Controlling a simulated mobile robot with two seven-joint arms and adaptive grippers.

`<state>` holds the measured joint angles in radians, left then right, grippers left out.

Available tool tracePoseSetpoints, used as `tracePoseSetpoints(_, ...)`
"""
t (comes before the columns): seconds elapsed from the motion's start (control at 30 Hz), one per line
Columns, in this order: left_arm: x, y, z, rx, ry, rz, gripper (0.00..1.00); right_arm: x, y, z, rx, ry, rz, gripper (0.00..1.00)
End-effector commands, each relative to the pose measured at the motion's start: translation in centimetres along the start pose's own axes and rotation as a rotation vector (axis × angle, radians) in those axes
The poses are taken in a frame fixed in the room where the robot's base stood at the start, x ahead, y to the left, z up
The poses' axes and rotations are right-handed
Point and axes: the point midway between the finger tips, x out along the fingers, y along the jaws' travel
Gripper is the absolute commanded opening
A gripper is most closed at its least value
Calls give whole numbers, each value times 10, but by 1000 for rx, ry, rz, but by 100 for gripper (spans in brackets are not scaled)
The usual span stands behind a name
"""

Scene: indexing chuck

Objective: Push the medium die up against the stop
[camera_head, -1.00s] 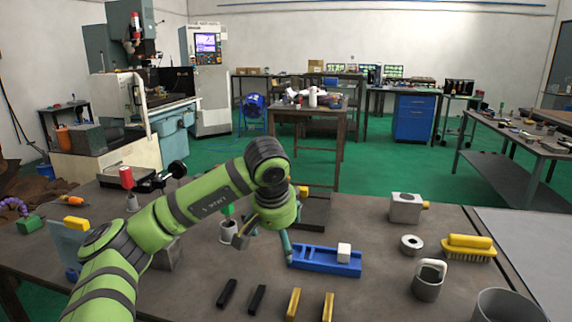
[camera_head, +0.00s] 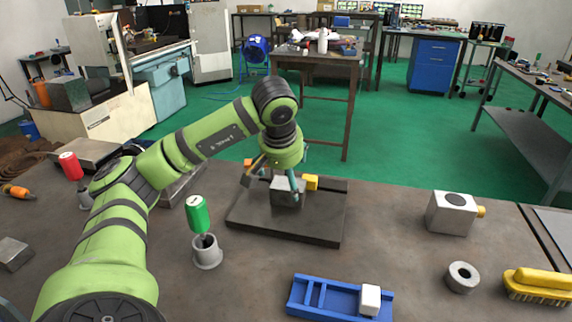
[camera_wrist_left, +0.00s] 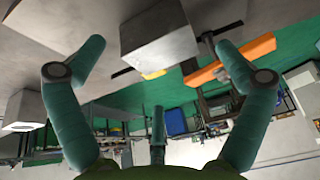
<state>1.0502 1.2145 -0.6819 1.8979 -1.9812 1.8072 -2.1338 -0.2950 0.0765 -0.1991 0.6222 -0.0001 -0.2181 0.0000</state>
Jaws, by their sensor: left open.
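A grey block (camera_head: 283,198), which I take for the medium die, sits on a dark flat plate (camera_head: 250,222). A yellow piece (camera_head: 311,182) stands just right of it and an orange piece (camera_head: 249,163) is behind left. I cannot tell which piece is the stop. My left gripper (camera_head: 271,186) is open, its fingers low at the block, partly hiding it. In the left wrist view the block (camera_wrist_left: 158,42) shows ahead between the spread fingers, with an orange bar (camera_wrist_left: 232,60) to its right. Contact cannot be told. My right gripper is not in view.
A green-handled tool (camera_head: 199,214) stands in a cup left of the plate. A blue tray (camera_head: 330,297) with a white cube (camera_head: 370,299) lies in front. A grey block with a round opening (camera_head: 452,212), a metal ring (camera_head: 462,277) and a yellow brush (camera_head: 538,285) are at right.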

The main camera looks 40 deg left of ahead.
Motion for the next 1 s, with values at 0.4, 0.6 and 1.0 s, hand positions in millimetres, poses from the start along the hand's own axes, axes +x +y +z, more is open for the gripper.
tracePoseSetpoints(0.4, 51, 0, 1, 0, -2, -1, 100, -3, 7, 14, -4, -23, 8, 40)
tracePoseSetpoints(0.6, 55, 0, 0, 0, -1, 0, 100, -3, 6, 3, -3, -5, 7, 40)
tracePoseSetpoints(1.0, 55, 0, 1, 1, -2, 0, 16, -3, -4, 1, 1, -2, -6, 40)
